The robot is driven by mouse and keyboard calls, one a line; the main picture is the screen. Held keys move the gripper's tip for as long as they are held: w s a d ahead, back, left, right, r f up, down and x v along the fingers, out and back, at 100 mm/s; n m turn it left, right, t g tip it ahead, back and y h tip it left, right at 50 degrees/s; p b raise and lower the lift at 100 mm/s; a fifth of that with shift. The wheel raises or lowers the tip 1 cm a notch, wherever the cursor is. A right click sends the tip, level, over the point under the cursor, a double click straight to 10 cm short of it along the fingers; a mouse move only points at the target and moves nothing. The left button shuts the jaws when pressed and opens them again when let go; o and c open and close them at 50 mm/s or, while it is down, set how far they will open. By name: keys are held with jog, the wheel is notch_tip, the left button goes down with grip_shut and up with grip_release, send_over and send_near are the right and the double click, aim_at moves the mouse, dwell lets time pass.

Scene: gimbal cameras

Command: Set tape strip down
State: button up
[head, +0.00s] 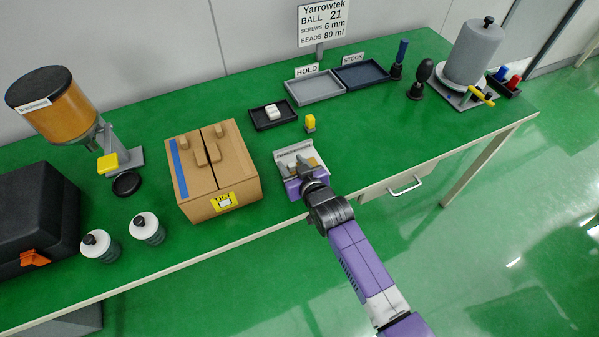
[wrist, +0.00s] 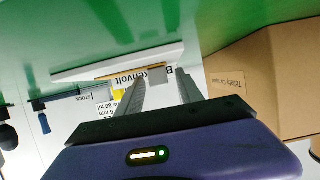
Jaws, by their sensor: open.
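A blue tape strip (head: 178,160) lies along the left part of the top of the cardboard box (head: 233,172). My gripper (head: 304,166) is over a small pale labelled unit (head: 291,149) to the right of the box, apart from the strip. In the wrist view my gripper (wrist: 160,77) has its two fingers spread, with the unit's printed white face (wrist: 108,78) beyond them. I see no tape between the fingers. The box shows at the right of the wrist view (wrist: 265,60). The strip is not visible there.
Grey (head: 300,95) and dark trays (head: 360,84) lie further back. Two bottles (head: 148,228) stand left of the box. Green bench (head: 400,130) is clear to the right.

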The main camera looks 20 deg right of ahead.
jog(key=v, duration=1.1)
jog(key=shift+s+r, duration=0.15)
jog(key=shift+s, duration=0.25)
jog(key=shift+s, duration=0.1)
jog(key=s, duration=1.1)
jog(key=s+r, duration=0.6)
jog(key=s, duration=0.5)
jog(key=s+r+t, duration=0.1)
jog(key=s+r, duration=0.6)
jog(key=s, duration=0.5)
jog(key=shift+r, duration=0.2)
